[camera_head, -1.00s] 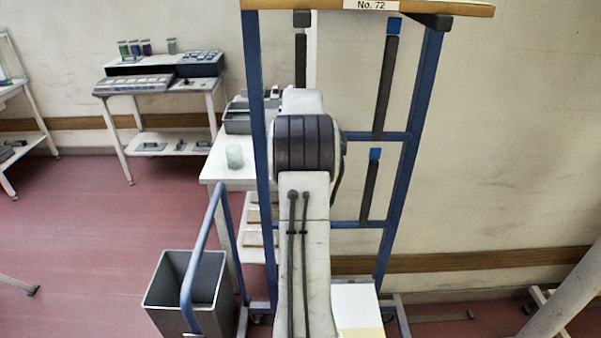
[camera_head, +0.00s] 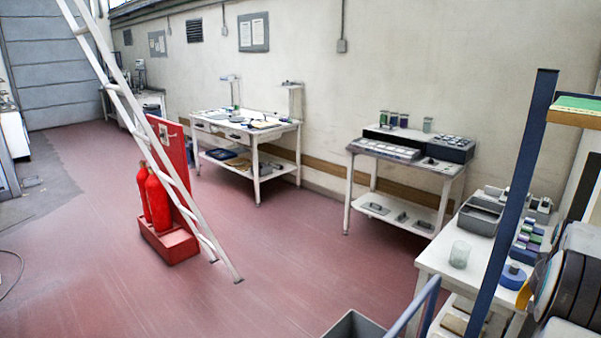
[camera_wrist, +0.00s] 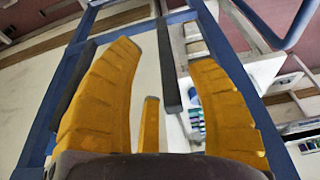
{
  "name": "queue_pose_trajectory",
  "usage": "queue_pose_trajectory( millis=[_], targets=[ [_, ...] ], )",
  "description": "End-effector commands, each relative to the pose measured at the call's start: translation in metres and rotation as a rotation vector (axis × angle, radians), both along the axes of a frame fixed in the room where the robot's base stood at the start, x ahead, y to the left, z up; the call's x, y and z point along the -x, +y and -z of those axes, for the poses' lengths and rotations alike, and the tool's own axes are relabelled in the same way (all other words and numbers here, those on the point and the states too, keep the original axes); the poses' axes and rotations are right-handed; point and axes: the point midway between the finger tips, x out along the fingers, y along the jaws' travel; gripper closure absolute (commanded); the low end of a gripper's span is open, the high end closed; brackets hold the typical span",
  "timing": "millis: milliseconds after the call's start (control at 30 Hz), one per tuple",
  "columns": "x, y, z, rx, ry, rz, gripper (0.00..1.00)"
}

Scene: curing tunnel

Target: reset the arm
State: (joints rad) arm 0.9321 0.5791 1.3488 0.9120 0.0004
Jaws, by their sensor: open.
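My gripper (camera_wrist: 165,95) shows in the wrist view with its yellow fingers spread wide apart. It is open, and nothing is held between the fingers. Beyond the fingers are the blue frame (camera_wrist: 62,90) of a rack and its dark upright bars (camera_wrist: 168,65). In the head view, part of my arm shows at the lower right edge, beside the blue rack post (camera_head: 510,200).
A white table (camera_head: 440,262) with a grey tray (camera_head: 480,214), a glass (camera_head: 459,254) and small coloured items stands at right. A grey bin (camera_head: 355,326) is at the bottom. A white ladder (camera_head: 150,140) leans near red extinguishers (camera_head: 158,203). The red floor between is clear.

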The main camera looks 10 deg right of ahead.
Motion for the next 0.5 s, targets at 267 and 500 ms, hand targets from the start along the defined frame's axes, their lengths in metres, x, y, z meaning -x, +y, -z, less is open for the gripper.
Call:
queue_pose_trajectory(
  millis=[267, 500],
  targets=[
    [0.055, 0.074, 0.064, -0.198, 0.148, -0.002, 0.48],
    [0.093, 0.178, 0.046, -0.261, 0.213, -0.094, 0.48]
  ],
)
